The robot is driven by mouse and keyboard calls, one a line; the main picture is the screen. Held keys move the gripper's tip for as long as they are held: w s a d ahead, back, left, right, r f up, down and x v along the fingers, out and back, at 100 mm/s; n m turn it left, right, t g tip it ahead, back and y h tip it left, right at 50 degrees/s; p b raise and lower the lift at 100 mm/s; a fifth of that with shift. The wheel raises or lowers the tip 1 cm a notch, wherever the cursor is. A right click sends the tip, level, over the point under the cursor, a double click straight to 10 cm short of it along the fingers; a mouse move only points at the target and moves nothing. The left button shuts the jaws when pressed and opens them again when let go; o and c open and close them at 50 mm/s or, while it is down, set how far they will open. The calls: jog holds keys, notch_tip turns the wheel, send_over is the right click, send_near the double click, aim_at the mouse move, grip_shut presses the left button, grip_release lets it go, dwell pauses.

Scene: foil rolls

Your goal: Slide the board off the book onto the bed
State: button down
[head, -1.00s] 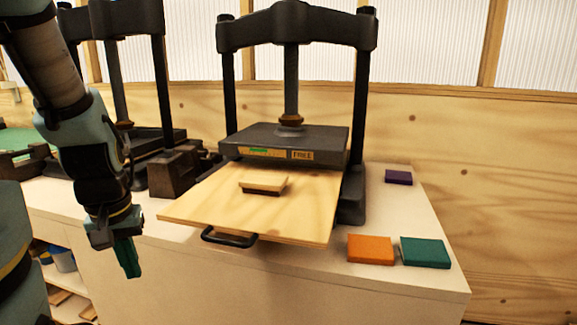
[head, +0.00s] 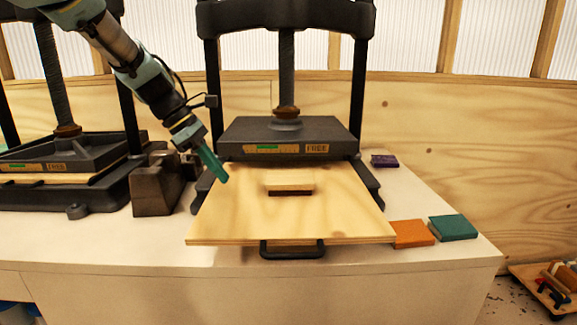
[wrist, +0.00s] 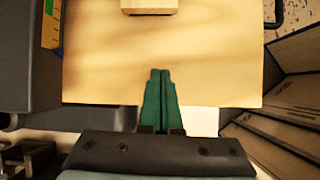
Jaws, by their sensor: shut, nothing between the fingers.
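The small light wooden board (head: 290,184) lies flat on top of a dark brown book (head: 290,193), mostly hidden beneath it. Both are near the middle of the pale plywood bed (head: 290,228), which sticks out from the press and has a black handle (head: 292,249) at its front. My gripper (head: 222,178) is shut and empty, pointing down over the bed's left part, to the left of the board and apart from it. In the wrist view, the shut green fingers (wrist: 160,76) are over the bed's edge, and part of the board (wrist: 150,4) shows at the top.
The black press (head: 290,135), marked FREE, stands behind the board, with uprights either side. A second press (head: 60,165) stands at left, a dark block (head: 158,187) between them. Orange (head: 412,234), green (head: 453,228) and purple (head: 384,161) books lie at right.

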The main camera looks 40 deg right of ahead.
jog(key=shift+n+g+h, duration=0.3)
jog(key=shift+n+g, duration=0.2)
jog(key=d, duration=0.1)
jog(key=s+d+r, duration=0.1)
jog(key=d, duration=0.1)
jog(key=s+d, duration=0.1)
jog(key=shift+d+r, duration=0.3)
jog(key=shift+r, duration=0.1)
jog(key=p, duration=0.3)
send_near(296, 178)
jog(key=x, duration=0.5)
jog(key=shift+s+d+r, duration=0.15)
jog(key=shift+s+d, duration=0.2)
jog(key=shift+d, duration=0.1)
jog(key=shift+s+d, duration=0.1)
jog(key=shift+d, duration=0.05)
jog(key=shift+f+p, duration=0.3)
jog(key=shift+f, duration=0.65)
jog(key=w+a+p, duration=0.1)
jog(key=w+a, duration=0.1)
jog(key=a, duration=0.1)
jog(key=w+a+p, duration=0.1)
jog(key=w+a, duration=0.2)
jog(key=w+a+p, duration=0.1)
jog(key=w+a, duration=0.1)
jog(key=a, duration=0.1)
jog(key=shift+w+a, duration=0.25)
jog(key=shift+w, duration=0.05)
